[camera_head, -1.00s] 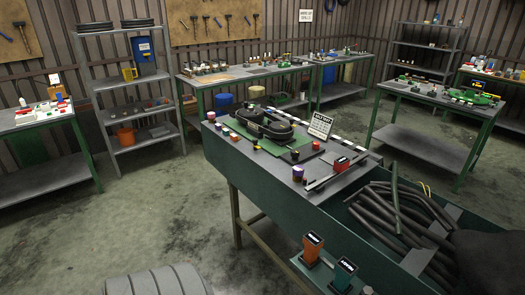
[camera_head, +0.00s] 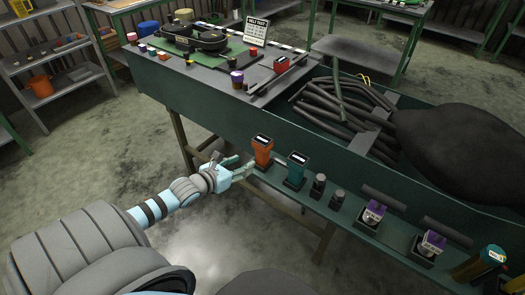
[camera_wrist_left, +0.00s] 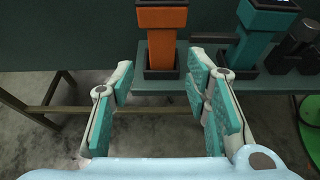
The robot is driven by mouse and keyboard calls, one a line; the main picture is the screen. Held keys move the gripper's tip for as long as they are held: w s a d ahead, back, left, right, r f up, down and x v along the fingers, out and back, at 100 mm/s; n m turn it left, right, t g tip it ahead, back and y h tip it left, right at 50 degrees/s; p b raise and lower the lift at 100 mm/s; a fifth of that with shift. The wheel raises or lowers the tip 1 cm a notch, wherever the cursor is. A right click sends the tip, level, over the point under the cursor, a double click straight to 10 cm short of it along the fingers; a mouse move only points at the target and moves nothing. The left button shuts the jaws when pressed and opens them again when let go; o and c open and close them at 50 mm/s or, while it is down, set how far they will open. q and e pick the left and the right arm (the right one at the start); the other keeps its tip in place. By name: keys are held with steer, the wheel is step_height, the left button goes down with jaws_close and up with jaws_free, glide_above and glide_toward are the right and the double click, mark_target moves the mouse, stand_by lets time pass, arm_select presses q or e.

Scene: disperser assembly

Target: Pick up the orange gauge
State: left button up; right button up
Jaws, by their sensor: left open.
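The orange gauge (camera_head: 263,149) stands upright in a dark base on the near ledge of the green bench. It has a dark top with a white label. In the left wrist view the orange gauge (camera_wrist_left: 161,48) stands straight ahead, just beyond the fingertips and roughly between them. My left gripper (camera_head: 243,166) is open and empty, close to the gauge's left side in the head view. In the left wrist view its teal-padded fingers (camera_wrist_left: 160,85) are spread wide, with a gap to the gauge. My right gripper is not in view.
A teal gauge (camera_head: 296,168) stands close to the right of the orange one and also shows in the left wrist view (camera_wrist_left: 253,35). Small dark cylinders (camera_head: 318,186) and purple-topped items (camera_head: 374,213) follow along the ledge. The bench wall (camera_head: 215,120) rises behind. Open floor lies left.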

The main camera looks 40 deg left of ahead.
mark_target(259, 156)
arm_select(q)
steer(key=b+x, duration=0.5)
steer(key=x, duration=0.2)
steer(key=shift+f+b, duration=0.4)
steer(key=shift+f, duration=0.1)
steer(key=shift+w, duration=0.3)
steer(key=b+x, duration=0.3)
steer(key=x, duration=0.1)
steer(key=shift+w+d, duration=0.1)
steer(key=shift+d, duration=0.05)
steer(key=shift+w+f+b, duration=0.1)
steer(key=shift+w+b, duration=0.2)
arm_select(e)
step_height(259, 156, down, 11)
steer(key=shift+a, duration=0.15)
arm_select(q)
steer(key=shift+r, duration=0.2)
jaws_close()
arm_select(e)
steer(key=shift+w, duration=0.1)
